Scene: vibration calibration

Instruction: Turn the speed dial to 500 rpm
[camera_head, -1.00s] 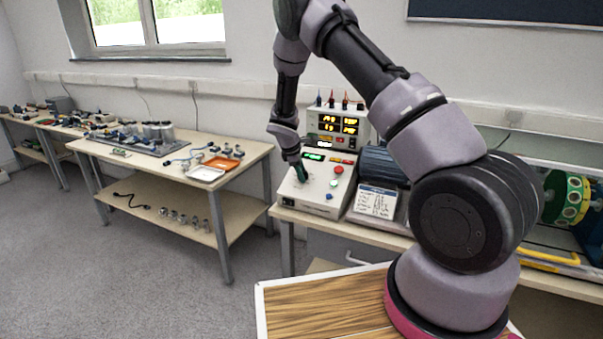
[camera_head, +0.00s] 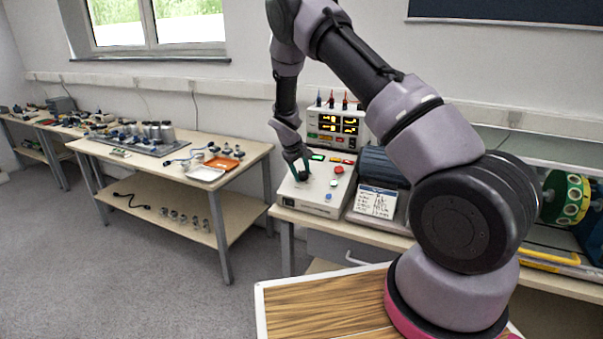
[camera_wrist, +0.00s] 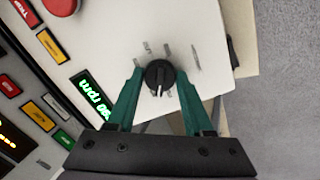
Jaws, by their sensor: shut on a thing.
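The speed dial is a black round knob (camera_wrist: 160,76) with a white pointer line, on the sloped top of a light control box (camera_head: 320,197). In the wrist view the line points toward the palm side at the bottom. My gripper (camera_wrist: 160,70) has one teal finger on each side of the knob and is shut on it. In the head view my gripper (camera_head: 301,172) is low over the left of the box. A green display (camera_wrist: 96,97) beside one finger shows a reading in rpm, upside down; its number is not clearly legible.
A red button (camera_head: 339,169) and colored labels are beside the dial. A power supply (camera_head: 338,124) stands behind, a printed card (camera_head: 375,202) and a motor to the right. A bench with trays (camera_head: 206,173) is on the left. The floor between is clear.

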